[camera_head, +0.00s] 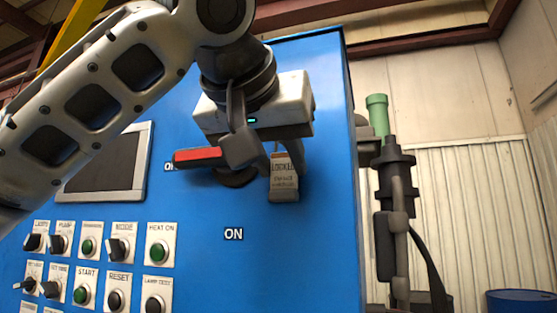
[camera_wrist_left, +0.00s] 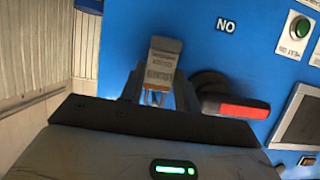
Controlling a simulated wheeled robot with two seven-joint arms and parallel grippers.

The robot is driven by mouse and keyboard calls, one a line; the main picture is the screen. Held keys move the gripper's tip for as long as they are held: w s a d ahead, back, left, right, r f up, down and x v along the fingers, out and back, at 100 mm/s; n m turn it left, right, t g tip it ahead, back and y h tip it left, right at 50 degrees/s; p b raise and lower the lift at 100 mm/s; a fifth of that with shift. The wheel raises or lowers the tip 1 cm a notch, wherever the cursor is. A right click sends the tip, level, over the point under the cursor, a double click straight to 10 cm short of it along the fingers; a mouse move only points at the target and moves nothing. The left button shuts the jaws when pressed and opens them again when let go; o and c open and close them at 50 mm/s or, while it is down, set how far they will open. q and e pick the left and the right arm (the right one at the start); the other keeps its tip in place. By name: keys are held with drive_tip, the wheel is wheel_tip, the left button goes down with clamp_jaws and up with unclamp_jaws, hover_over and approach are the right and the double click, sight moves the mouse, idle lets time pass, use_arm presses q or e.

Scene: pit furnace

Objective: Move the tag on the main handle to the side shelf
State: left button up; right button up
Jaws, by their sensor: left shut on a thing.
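The tag (camera_head: 284,181), a small grey-brown plate with an orange-brown top edge and the word LOCKED, is at the blue cabinet's front, just right of the main handle. The main handle (camera_head: 198,155) has a red grip and a dark hub and points left. My left gripper (camera_head: 274,158) is shut on the tag. In the left wrist view the tag (camera_wrist_left: 162,62) shows at the fingertips, with the red handle (camera_wrist_left: 243,111) close to its right. Whether the tag still touches the handle is hidden by a finger. My right gripper does not show.
The blue cabinet (camera_head: 310,255) carries several buttons and knobs low on the left and a dark screen (camera_head: 105,165). Right of its edge stands a dark grey upright fitting (camera_head: 397,190) near a green pipe (camera_head: 377,115). A blue drum (camera_head: 521,302) is at lower right.

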use_arm(q)
drive_tip(key=shift+s, duration=0.25)
drive_tip(key=shift+s+a+b, duration=0.2)
drive_tip(key=shift+s+b, duration=0.1)
drive_tip(key=shift+s, duration=0.2)
drive_tip(key=shift+s+a+b, duration=0.15)
drive_tip(key=shift+s+b, duration=0.15)
drive_tip(key=shift+s, duration=0.2)
drive_tip(key=s, duration=0.1)
drive_tip(key=s+a+b, duration=0.1)
drive_tip(key=s, duration=0.1)
drive_tip(key=shift+s, duration=0.1)
idle(0.5)
drive_tip(key=shift+r, duration=0.1)
idle(0.6)
